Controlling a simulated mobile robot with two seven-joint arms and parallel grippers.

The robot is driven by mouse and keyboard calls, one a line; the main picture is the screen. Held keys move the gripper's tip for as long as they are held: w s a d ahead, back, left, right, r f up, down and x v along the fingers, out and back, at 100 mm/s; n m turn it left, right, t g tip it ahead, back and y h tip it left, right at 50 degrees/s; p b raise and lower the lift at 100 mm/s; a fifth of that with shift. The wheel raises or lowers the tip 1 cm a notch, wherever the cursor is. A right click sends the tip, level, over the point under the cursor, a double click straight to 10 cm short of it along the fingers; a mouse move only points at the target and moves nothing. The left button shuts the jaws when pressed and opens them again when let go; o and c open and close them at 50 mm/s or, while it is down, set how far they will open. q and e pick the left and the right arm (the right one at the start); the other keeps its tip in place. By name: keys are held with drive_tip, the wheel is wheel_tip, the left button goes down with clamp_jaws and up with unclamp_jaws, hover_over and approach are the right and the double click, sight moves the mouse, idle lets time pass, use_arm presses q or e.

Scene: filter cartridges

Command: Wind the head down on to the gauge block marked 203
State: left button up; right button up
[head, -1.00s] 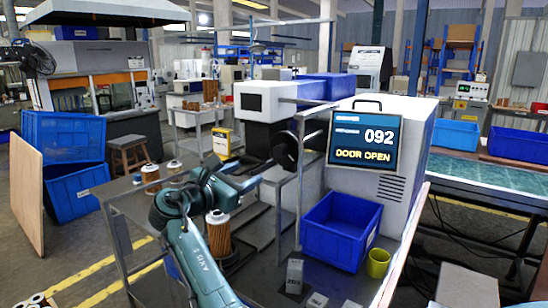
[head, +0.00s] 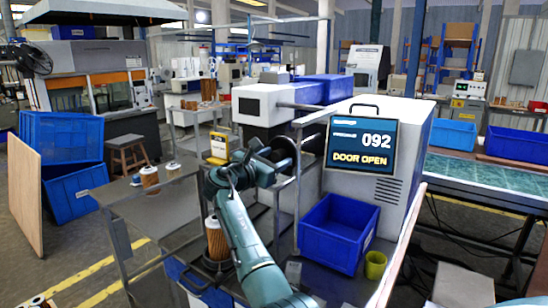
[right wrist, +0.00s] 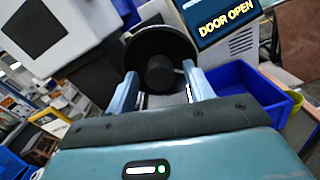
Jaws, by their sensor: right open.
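A black round handwheel (head: 285,150) with a dark central knob (right wrist: 160,73) sits on the machine at the middle of the head view. My right gripper (head: 270,162) is at the wheel. In the right wrist view its two fingers are open on either side of the knob, with no clear contact visible. My left gripper is out of view. I cannot tell where the winding head's lower face is.
A blue bin (head: 330,247) and a small yellow-green cup (head: 375,264) stand right of my arm. A brown filter cartridge (head: 215,238) stands close to its left. A yellow device (head: 218,146) is behind the gripper. The grey table top (head: 165,210) at left has clear room.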

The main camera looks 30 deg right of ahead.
drive_tip(key=shift+d, duration=0.1)
drive_tip(key=c, duration=1)
